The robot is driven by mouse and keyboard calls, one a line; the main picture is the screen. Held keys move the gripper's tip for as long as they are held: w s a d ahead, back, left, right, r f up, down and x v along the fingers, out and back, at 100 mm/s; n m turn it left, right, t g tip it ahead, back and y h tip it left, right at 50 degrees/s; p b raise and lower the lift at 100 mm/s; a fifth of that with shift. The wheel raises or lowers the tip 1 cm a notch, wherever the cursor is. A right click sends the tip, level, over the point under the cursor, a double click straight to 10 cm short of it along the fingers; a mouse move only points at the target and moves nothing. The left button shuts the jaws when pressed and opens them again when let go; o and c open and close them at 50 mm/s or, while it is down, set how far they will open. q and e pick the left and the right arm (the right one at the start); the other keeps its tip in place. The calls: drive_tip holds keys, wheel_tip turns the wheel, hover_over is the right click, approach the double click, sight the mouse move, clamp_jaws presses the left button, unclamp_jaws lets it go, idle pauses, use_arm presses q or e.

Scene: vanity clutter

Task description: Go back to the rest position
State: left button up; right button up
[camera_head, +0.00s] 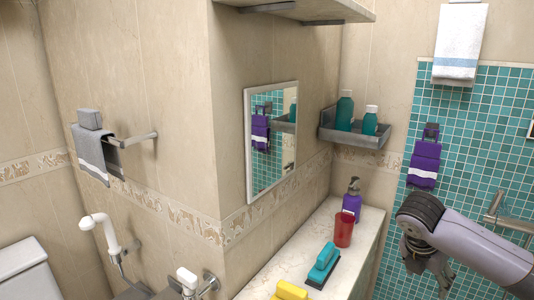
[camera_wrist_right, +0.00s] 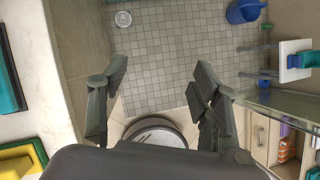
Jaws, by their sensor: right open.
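My right gripper (camera_head: 428,272) hangs at the end of my right arm, to the right of the counter and in front of the teal tiles. In the right wrist view its two fingers stand wide apart with a gap between them (camera_wrist_right: 155,88). It is open and nothing is between the fingers; only the tiled floor shows below. My left gripper is in neither view.
A pale counter (camera_head: 275,262) holds a purple pump bottle (camera_head: 351,205), a red cup (camera_head: 344,231), a teal brush (camera_head: 323,262) and a yellow sponge (camera_head: 290,291). A grey wall shelf (camera_head: 353,136) holds teal bottles. A blue watering can (camera_wrist_right: 243,12) stands on the floor.

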drive_tip(key=w+d+f+m, duration=0.2)
drive_tip(key=d+f+m, duration=0.6)
drive_tip(key=d+f, duration=0.55)
drive_tip(key=s+d+f+m+h, duration=0.1)
drive_tip(key=s+d+f+m, duration=0.45)
drive_tip(key=d+f, duration=0.65)
drive_tip(key=s+d+f+m+h, duration=0.25)
drive_tip(key=s+d+f, duration=0.55)
drive_tip(key=s+d, duration=0.45)
drive_tip(key=s+d+f+m, duration=0.15)
drive_tip(key=s+d, duration=0.35)
drive_tip(key=s, duration=0.6)
drive_tip(key=s+d+f+m, duration=0.15)
drive_tip(key=s+d, duration=0.35)
drive_tip(key=s, duration=0.6)
drive_tip(key=s+a+f+m+g+y, duration=0.15)
drive_tip(key=s+a+f, duration=0.25)
drive_tip(key=a+f, duration=0.9)
drive_tip(key=s+a+f+m+t+y, duration=0.1)
drive_tip(key=s+a+f+y, duration=0.2)
drive_tip(key=a+f, duration=0.9)
drive_tip(key=s+a+f+y, duration=0.1)
drive_tip(key=a+y, duration=0.1)
drive_tip(key=a, duration=1.5)
drive_tip(key=s+a+f+m+y, duration=0.1)
drive_tip(key=a, duration=1.7)
drive_tip(key=shift+s+f+g+y, duration=0.15)
drive_tip(key=shift+f+g+y, duration=0.2)
drive_tip(key=shift+g+y, duration=0.1)
